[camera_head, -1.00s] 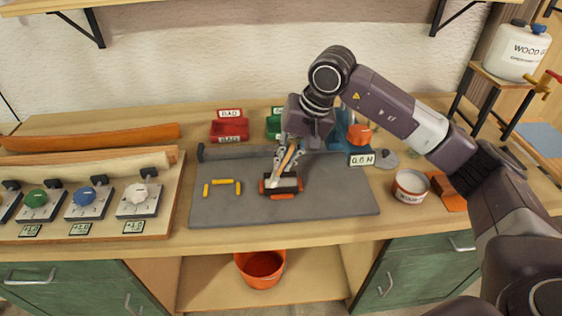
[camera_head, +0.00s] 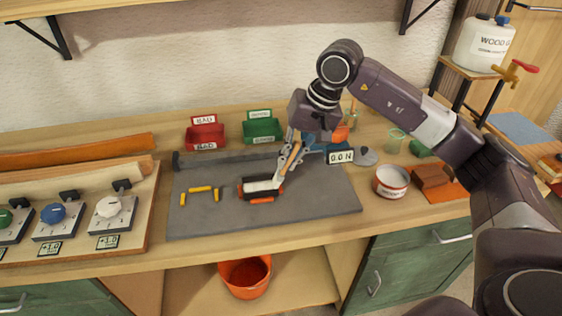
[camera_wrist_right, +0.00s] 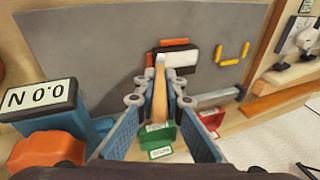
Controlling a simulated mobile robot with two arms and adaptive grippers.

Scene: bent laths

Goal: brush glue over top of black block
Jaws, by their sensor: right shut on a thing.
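My right gripper (camera_head: 293,150) is shut on the wooden handle of a brush (camera_head: 289,161). The brush tilts down, its pale tip at the block's right end in the head view. In the right wrist view the brush (camera_wrist_right: 160,92) lies between the fingers (camera_wrist_right: 158,97), tip over the block edge. My left gripper is not in view.
Yellow pieces (camera_head: 200,189) lie left of the block. Red (camera_head: 205,137) and green (camera_head: 262,131) bins stand behind the mat. A display reading 0.0 N (camera_head: 340,157) and an open can (camera_head: 391,182) stand to the right. The mat's front right is clear.

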